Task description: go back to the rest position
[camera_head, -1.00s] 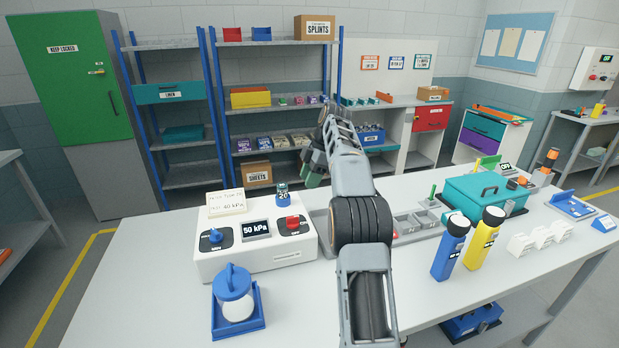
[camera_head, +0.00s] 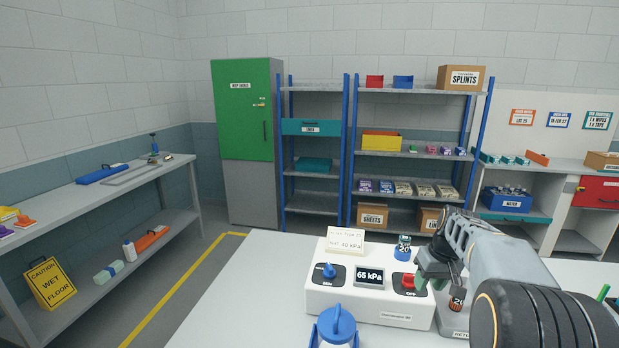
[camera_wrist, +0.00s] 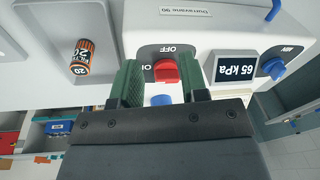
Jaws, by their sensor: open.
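My gripper (camera_head: 436,280) is at the right end of the white pump unit (camera_head: 340,297) in the head view. In the wrist view its two green fingers (camera_wrist: 161,75) are apart, with the red OFF knob (camera_wrist: 166,72) showing between their tips. I cannot tell whether they touch the knob. Nothing is held. The unit's display (camera_head: 369,277) reads 65 kPa, and a blue knob (camera_head: 329,270) is left of it. An orange and black canister (camera_wrist: 81,57) stands in a grey tray beside the unit.
Shelving (camera_head: 410,155), a green cabinet (camera_head: 247,110) and a side bench (camera_head: 85,195) with a wet-floor sign (camera_head: 50,284) stand beyond.

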